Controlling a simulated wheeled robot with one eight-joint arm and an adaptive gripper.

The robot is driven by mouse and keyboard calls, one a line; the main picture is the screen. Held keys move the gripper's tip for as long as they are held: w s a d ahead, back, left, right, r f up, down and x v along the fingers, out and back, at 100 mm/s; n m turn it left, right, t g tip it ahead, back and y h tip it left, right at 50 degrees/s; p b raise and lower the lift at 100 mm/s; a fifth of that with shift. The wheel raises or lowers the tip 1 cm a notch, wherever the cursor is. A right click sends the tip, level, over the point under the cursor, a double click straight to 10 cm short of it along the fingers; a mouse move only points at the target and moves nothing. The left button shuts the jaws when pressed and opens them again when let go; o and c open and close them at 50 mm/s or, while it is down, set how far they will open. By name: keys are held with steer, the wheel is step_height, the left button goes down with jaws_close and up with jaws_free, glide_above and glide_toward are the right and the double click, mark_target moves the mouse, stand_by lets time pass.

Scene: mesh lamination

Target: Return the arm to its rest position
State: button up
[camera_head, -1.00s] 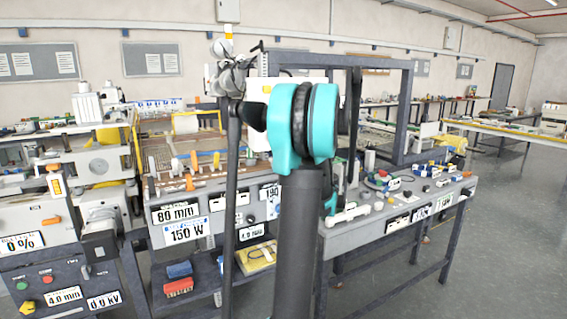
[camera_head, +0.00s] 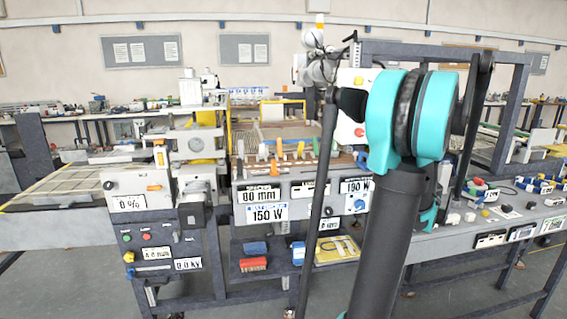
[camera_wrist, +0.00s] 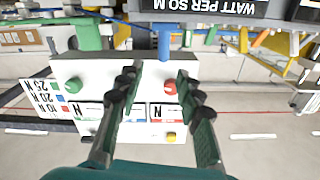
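My gripper (camera_wrist: 158,78) shows in the wrist view with its two dark fingers spread apart. No object is held between them. Behind the fingers is a white control panel (camera_wrist: 88,70) with red, green and yellow buttons and upside-down labels; I cannot tell the distance to it. In the head view my arm (camera_head: 385,235), dark with a teal joint, rises through the right of the middle in front of the workbench. I cannot make out the gripper clearly there.
The workbench (camera_head: 262,191) with "150 W" labels stands behind my arm. A machine (camera_head: 125,184) with rollers and buttons stands at left. A dark frame (camera_head: 440,52) rises at right. Red and blue brushes lie on a lower shelf (camera_head: 290,262). Floor shows at the bottom.

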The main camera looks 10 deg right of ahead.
steer(key=s+a+f+n+g+y, duration=0.1)
steer(key=s+a+f+g+y, duration=0.3)
steer(key=a, duration=0.6)
steer(key=a+f+n+g+h, duration=0.1)
steer(key=a+f, duration=0.4)
steer(key=a, duration=0.4)
steer(key=s+a+f+n+g+y, duration=0.1)
steer(key=s+a+f+g+y, duration=0.3)
steer(key=a, duration=0.6)
steer(key=s+a+f+g+h, duration=0.2)
steer(key=s+a+f+h, duration=0.1)
steer(key=s+f, duration=0.4)
steer(key=s+a+f+g+h, duration=0.2)
steer(key=s+f, duration=0.5)
steer(key=s, duration=0.4)
steer(key=shift+a+m+g+h, duration=0.35)
steer(key=shift+a+h, duration=0.25)
steer(key=shift+h, duration=0.2)
steer(key=shift+r, duration=0.1)
